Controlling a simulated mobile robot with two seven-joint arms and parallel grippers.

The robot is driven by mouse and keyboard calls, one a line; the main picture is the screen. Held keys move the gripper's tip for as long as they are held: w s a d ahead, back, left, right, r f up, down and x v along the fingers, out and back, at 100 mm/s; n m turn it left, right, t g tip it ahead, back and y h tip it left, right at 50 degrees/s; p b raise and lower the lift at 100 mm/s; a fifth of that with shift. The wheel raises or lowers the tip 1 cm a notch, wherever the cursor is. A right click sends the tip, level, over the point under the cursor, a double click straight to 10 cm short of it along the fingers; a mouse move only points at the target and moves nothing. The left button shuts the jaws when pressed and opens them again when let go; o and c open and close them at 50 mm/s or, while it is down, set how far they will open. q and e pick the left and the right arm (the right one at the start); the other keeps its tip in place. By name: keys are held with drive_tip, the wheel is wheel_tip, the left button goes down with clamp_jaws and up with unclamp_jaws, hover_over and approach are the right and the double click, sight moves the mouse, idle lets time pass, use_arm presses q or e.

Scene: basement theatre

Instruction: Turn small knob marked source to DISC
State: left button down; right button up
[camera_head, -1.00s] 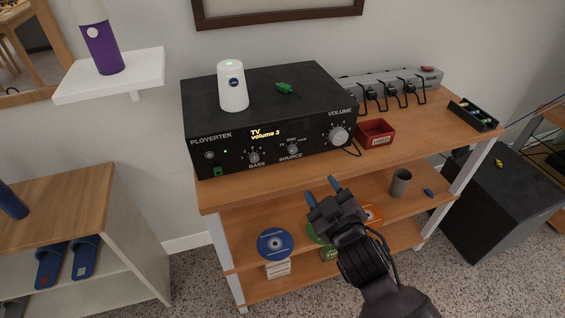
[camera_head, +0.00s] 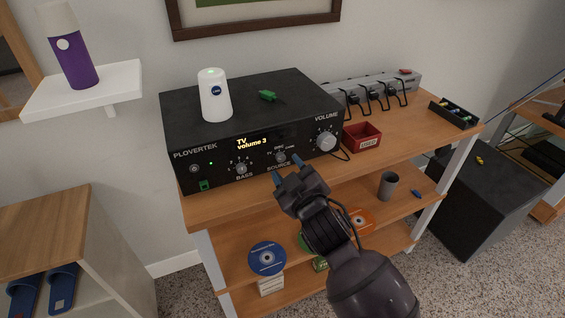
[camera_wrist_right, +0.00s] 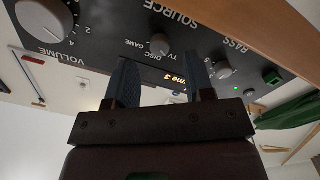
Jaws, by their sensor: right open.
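The black amplifier (camera_head: 240,125) stands on the top board of a wooden shelf unit; its display reads "TV volume 3". The small grey source knob (camera_head: 280,157) is on its front, between the bass knob (camera_head: 241,168) and the larger volume knob (camera_head: 326,141). Its pointer is too small to read. My right gripper (camera_head: 288,170) is open and empty, just in front of and below the source knob. In the right wrist view, upside down, the source knob (camera_wrist_right: 160,45) shows beyond and between the two blue fingers, not touched, with TV, GAME and DISC labels. My left gripper is not in view.
A white device (camera_head: 214,98) and a green object (camera_head: 267,96) lie on top of the amplifier. A red box (camera_head: 362,137) and a power strip (camera_head: 380,88) are to its right. Discs, including a blue one (camera_head: 267,259), and a grey cup (camera_head: 389,186) are on the board below.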

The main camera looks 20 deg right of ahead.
sight(282, 159)
drive_tip(key=shift+w, duration=1.6)
clamp_jaws()
